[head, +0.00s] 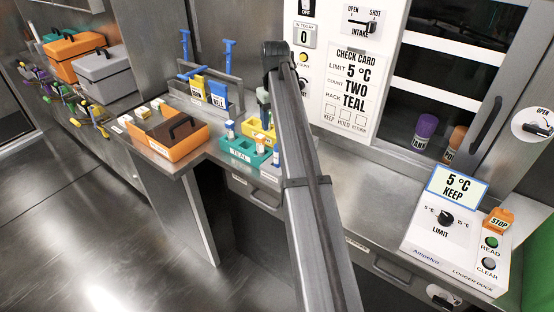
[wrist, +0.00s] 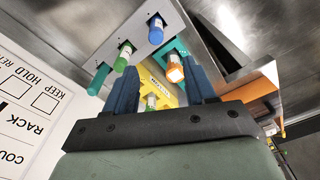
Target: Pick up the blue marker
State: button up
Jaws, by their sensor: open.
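A marker with a blue end (wrist: 156,31) stands in a grey holder plate (wrist: 146,14) at the top of the wrist view. A green marker (wrist: 123,57) and a teal-green one (wrist: 99,79) sit in the same plate. I cannot make out this holder in the head view, where my arm covers part of the counter. My gripper (wrist: 162,85) is open, its two dark fingers apart with nothing held between them. The blue marker lies beyond the fingertips, apart from them. In the head view my gripper (head: 264,108) is above the racks, partly hidden by my arm.
A yellow rack (head: 251,128) and a teal rack (head: 236,152) with capped vials stand below my gripper. An orange-capped vial (wrist: 174,68) shows between the fingers. An orange tray (head: 183,153) is to the left. The counter's right stretch is clear up to the logger dock (head: 450,251).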

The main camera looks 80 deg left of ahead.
aim_at(277, 154)
jog(key=shift+w+d+r, duration=0.2)
jog(key=shift+w+r, duration=0.05)
jog(key=shift+w, duration=0.3)
jog(key=shift+w+d+f, duration=0.1)
jog(key=shift+d, duration=0.05)
jog(key=shift+f, duration=0.3)
notch_tip(277, 154, down, 8)
jog(key=shift+r, duration=0.1)
jog(key=shift+s+d+f, duration=0.1)
jog(key=shift+s+f, duration=0.05)
jog(key=shift+f, duration=1.15)
jog(key=shift+s+f, duration=0.15)
jog(key=shift+f, duration=1.15)
jog(key=shift+c, duration=0.4)
grip_shut()
